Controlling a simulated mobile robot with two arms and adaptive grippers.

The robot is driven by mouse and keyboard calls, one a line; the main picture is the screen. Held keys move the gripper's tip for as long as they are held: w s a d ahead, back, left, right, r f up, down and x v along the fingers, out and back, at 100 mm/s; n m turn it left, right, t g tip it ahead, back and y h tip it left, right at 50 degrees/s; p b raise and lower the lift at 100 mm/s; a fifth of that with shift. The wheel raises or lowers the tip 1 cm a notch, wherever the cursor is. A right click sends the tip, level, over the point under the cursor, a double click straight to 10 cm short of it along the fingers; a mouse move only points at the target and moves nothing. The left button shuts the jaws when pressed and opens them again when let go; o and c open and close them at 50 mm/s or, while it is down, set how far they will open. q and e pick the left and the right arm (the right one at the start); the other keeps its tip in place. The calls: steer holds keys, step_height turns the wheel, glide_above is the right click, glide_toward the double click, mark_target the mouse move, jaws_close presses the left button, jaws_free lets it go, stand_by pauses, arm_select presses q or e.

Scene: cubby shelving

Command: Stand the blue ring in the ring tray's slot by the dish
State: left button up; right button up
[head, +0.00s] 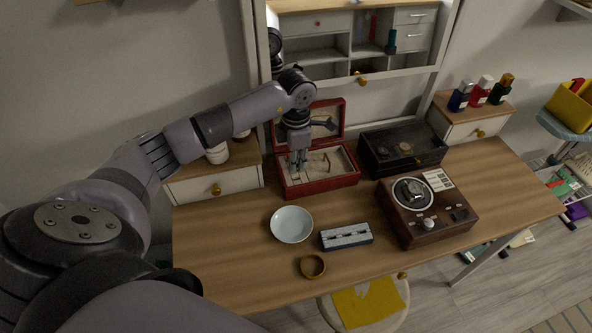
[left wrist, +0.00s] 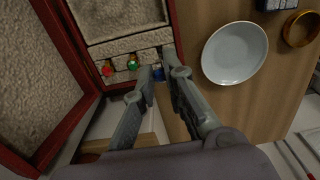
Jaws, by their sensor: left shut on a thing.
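The red jewellery box (head: 319,186) stands open at the back of the desk. My left gripper (head: 298,160) reaches down into its left part. In the left wrist view the gripper (left wrist: 160,72) is shut on the blue ring (left wrist: 158,74), which sits at the end of a row with a green ring (left wrist: 132,62) and a red ring (left wrist: 107,70) in the box. The fingers hide part of the blue ring. The pale dish (head: 291,224) and, to its right, the grey slotted ring tray (head: 346,236) lie nearer the front; the dish (left wrist: 235,52) also shows in the wrist view.
A gold bangle (head: 312,266) lies in front of the dish and tray. A brown turntable-like box (head: 428,212) stands right of the tray. A black case (head: 402,150) is right of the jewellery box. The desk's left front is clear.

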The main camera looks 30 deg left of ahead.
arm_select(q)
step_height(320, 180, up, 15)
steer(key=b, duration=0.2)
steer(key=s+d+f+p, duration=0.3)
steer(key=s+d+f, duration=0.1)
steer(key=d+f, duration=0.3)
steer(key=s+d+f+p, duration=0.3)
steer(key=s+d+f, duration=0.1)
steer(key=d+f, duration=0.3)
steer(key=shift+s+d+m, duration=0.3)
steer(key=shift+d, duration=0.95)
steer(key=shift+f, duration=0.1)
step_height(320, 180, down, 6)
steer(key=b, duration=0.6)
steer(key=shift+b, duration=0.7)
